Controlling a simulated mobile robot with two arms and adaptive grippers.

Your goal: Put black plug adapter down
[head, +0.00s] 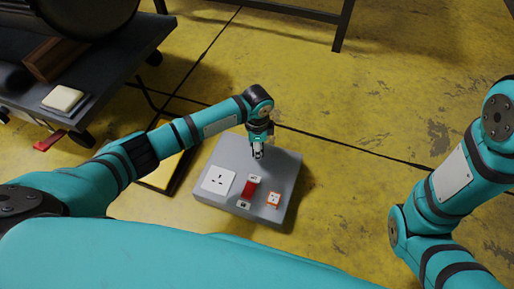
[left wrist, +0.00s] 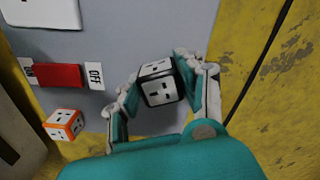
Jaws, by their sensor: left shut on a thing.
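The black plug adapter (left wrist: 158,84) is a small cube with black edges and white socket faces. In the left wrist view it sits between the two fingers of my left gripper (left wrist: 160,88), which is shut on it. In the head view my left gripper (head: 258,153) points down over the back part of a grey box (head: 228,158); the adapter is hard to make out there. I cannot tell whether the adapter touches the box top. My right arm shows at the right of the head view, but its gripper is out of frame.
The grey box carries a white wall socket (head: 218,180), a red switch (head: 249,188) with ON and OFF labels, and an orange-and-white adapter (head: 273,199) near its front edge. A dark cart (head: 120,62) stands at the upper left. Yellow floor right of the box is clear.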

